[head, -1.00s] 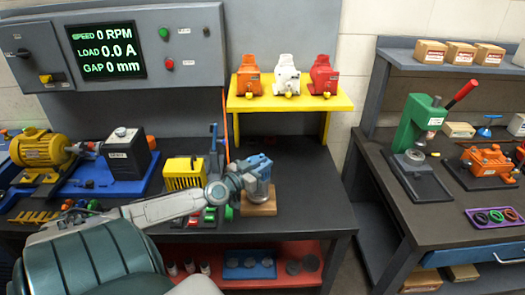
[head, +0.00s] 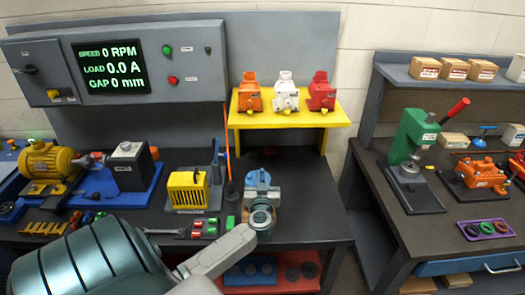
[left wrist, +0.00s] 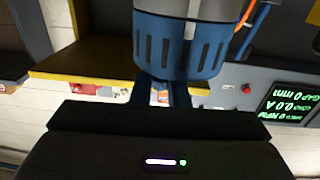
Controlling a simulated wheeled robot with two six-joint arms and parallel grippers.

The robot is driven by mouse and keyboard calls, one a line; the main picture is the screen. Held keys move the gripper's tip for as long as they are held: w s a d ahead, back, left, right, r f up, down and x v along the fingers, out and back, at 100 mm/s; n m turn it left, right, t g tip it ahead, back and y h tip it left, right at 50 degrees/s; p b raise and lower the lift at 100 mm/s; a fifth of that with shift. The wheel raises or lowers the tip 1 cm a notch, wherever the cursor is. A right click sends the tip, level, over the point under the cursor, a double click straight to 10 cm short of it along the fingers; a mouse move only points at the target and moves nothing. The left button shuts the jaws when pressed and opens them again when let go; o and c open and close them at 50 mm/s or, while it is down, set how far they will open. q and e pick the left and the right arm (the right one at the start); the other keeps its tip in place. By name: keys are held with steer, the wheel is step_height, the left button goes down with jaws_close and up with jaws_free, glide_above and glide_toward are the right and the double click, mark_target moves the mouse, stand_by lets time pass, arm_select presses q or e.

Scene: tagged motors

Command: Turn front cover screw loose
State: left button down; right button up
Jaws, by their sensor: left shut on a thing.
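A small grey-bodied motor with a blue slotted cover (left wrist: 180,48) shows close up in the left wrist view. The two fingers of my left gripper (left wrist: 163,90) are shut on the blue cover. In the head view the cover (head: 258,178) stands near the front edge of the left bench. My left gripper (head: 260,193) reaches it from the near side, and my wrist hides most of the motor's body and the wooden block beneath. I cannot make out a separate screw or any gap at the cover. My right gripper is in neither view.
A yellow ribbed unit (head: 187,189) and several red and green pieces lie left of the motor. A yellow shelf (head: 310,119) with orange, white and red housings stands behind. The wall display (head: 110,67) reads 0 RPM. The bench right of the motor is clear.

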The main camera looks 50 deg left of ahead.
arm_select(q)
steer(key=n+g+y, duration=0.2)
steer(key=g, duration=0.1)
steer(key=n+g+y, duration=0.1)
steer(key=n+g, duration=0.1)
steer(key=g, duration=0.1)
steer(key=shift+f+n+y, duration=0.1)
steer(key=shift+n+y, duration=0.2)
steer(key=shift+y, duration=0.1)
steer(key=shift+n+g+y, duration=0.7)
steer(key=shift+n+g, duration=1.2)
steer(key=shift+g, duration=1.3)
steer(key=c, duration=1.5)
jaws_free()
steer(key=shift+o, duration=0.2)
steer(key=shift+d, duration=0.1)
